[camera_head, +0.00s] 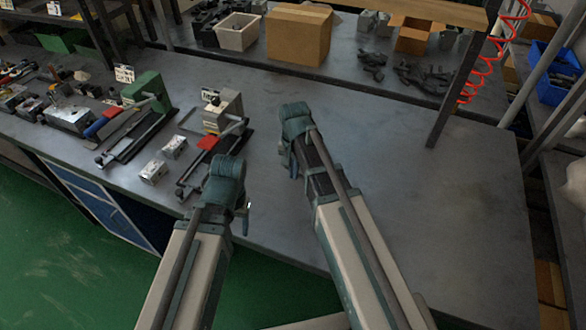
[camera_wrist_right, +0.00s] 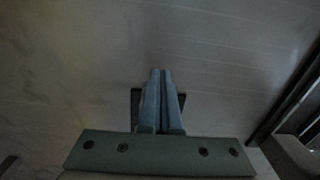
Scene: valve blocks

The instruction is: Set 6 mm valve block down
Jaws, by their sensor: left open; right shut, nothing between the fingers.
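Two small silver metal blocks sit on the grey bench in the head view. One block (camera_head: 174,147) is further back, and the other block (camera_head: 153,172) is nearer the front edge. I cannot read which of them is the 6 mm valve block. My left gripper (camera_head: 246,218) is open, to the right of both blocks and apart from them, mostly hidden by its own wrist. My right gripper (camera_head: 293,168) is further right over the bench, mostly hidden by its arm. In the right wrist view its fingers (camera_wrist_right: 162,74) are shut together with nothing between them.
A clamp fixture with a red part (camera_head: 208,143) stands just right of the blocks, and a green machine (camera_head: 147,92) behind left. A cardboard box (camera_head: 298,34) and a white bin (camera_head: 238,31) stand at the back. The bench's right side (camera_head: 460,200) is clear.

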